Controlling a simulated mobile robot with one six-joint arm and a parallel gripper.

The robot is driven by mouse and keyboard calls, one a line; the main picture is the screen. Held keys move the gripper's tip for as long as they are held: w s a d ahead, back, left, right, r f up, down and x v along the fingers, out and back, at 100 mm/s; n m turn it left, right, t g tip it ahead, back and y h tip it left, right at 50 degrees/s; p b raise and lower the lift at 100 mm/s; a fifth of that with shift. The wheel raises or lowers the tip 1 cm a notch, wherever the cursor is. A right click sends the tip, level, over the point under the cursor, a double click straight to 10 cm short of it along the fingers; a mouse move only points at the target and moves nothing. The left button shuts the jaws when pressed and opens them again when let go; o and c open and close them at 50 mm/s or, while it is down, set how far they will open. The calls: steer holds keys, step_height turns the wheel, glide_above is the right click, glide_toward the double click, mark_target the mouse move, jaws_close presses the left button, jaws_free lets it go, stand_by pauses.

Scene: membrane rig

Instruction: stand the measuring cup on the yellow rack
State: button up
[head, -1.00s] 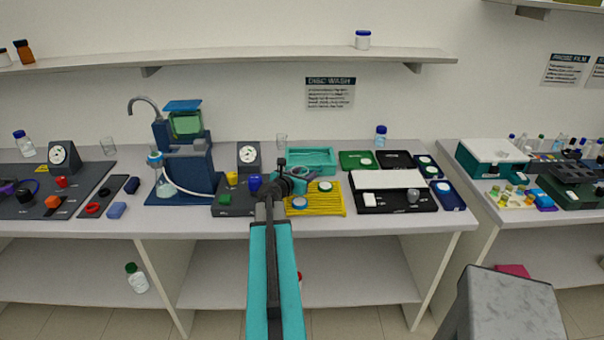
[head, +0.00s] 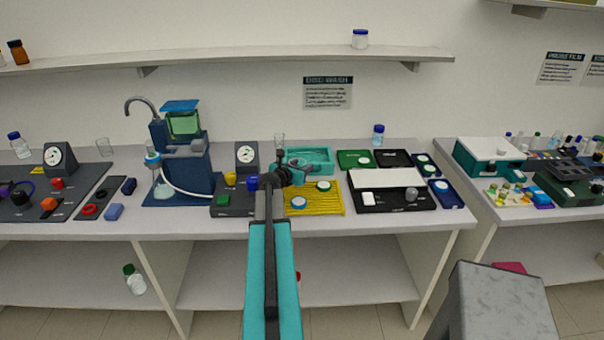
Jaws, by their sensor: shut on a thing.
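The yellow rack (head: 325,202) lies flat and ribbed on the bench, right of my arm. A white-and-blue round piece (head: 298,202) and a white-and-green one (head: 323,186) rest on it. My gripper (head: 296,172) is above the bench at the rack's back left, in front of the teal tray. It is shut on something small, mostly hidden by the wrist. A greyish shape at its tip may be the measuring cup, but I cannot make it out clearly. A clear glass vessel (head: 279,141) stands behind, near the wall.
The teal tray (head: 322,155) is behind the rack. A black board with a white plate (head: 388,177) is to the right. A dark block with yellow and blue knobs (head: 233,203) is to the left, with a dial (head: 246,154) behind it.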

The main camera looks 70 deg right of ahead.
steer(key=shift+d, duration=0.45)
steer(key=shift+a+f+b, duration=0.1)
steer(key=shift+f+b, duration=1.45)
steer(key=shift+f, duration=0.25)
steer(key=shift+f, duration=0.2)
steer(key=o, duration=1.2)
steer(key=shift+c, duration=0.2)
steer(key=shift+r, duration=0.1)
steer(key=shift+r, duration=0.2)
steer(key=shift+a, duration=0.5)
steer(key=shift+b+v, duration=1.35)
steer(key=shift+v, duration=4.15)
